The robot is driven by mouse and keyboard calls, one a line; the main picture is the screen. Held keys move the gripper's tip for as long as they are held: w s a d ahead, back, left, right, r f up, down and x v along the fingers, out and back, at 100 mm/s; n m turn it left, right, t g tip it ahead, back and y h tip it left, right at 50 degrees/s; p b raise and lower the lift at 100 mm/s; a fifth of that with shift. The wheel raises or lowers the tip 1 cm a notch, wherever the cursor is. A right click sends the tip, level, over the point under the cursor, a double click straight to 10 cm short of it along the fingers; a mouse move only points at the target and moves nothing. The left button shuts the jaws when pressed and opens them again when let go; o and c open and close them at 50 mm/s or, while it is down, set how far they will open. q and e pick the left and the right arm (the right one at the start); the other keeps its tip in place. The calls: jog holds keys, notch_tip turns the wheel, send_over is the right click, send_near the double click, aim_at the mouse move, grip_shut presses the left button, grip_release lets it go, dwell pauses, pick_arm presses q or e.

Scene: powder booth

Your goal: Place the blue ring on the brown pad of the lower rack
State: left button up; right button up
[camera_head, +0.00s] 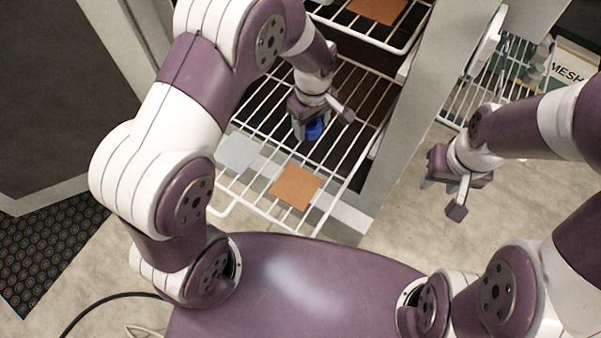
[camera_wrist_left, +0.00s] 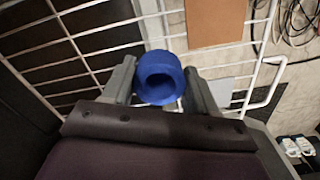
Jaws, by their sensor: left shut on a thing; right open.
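The blue ring (camera_head: 314,128) is held between the fingers of my left gripper (camera_head: 309,125), above the wire lower rack (camera_head: 262,112). In the left wrist view the ring (camera_wrist_left: 160,78) sits between both fingertips (camera_wrist_left: 158,88), its hole facing the camera. The brown pad (camera_head: 296,187) lies on the lower rack near its front edge, nearer to me than the ring. It also shows at the top of the left wrist view (camera_wrist_left: 215,20). My right gripper (camera_head: 450,190) is open and empty, off to the right of the rack.
A grey pad (camera_head: 238,151) lies on the lower rack left of the brown one. An upper rack with another brown pad (camera_head: 378,9) is at the top. A pale upright post (camera_head: 415,110) stands right of the racks. A wire basket (camera_head: 490,85) and a MESH sign (camera_head: 568,70) are farther right.

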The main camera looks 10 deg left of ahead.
pick_arm(q)
send_over(296, 186)
notch_tip(296, 186, down, 5)
jog(key=shift+w+f+b, duration=0.1)
jog(key=shift+f+b, duration=0.1)
jog(key=shift+b, duration=0.2)
notch_tip(296, 186, down, 4)
jog(key=shift+r+b, duration=0.1)
jog(key=shift+b, duration=0.55)
jog(key=shift+f, duration=0.25)
jog(key=o, duration=1.1)
jog(key=shift+r, duration=0.15)
notch_tip(296, 186, up, 12)
jog(key=p, duration=0.3)
jog(key=s+a+r+m, duration=0.1)
jog(key=a+r+m, duration=0.1)
jog(key=a+m, duration=0.1)
jog(key=s+a+r+m+t, duration=0.1)
jog(key=a+r+m, duration=0.1)
jog(key=a+m, duration=0.1)
jog(key=s+a+r+m, duration=0.1)
jog(key=a+r+m, duration=0.1)
jog(key=r+m, duration=0.1)
jog(key=shift+s+a+m, duration=0.25)
jog(key=shift+a+m, duration=0.15)
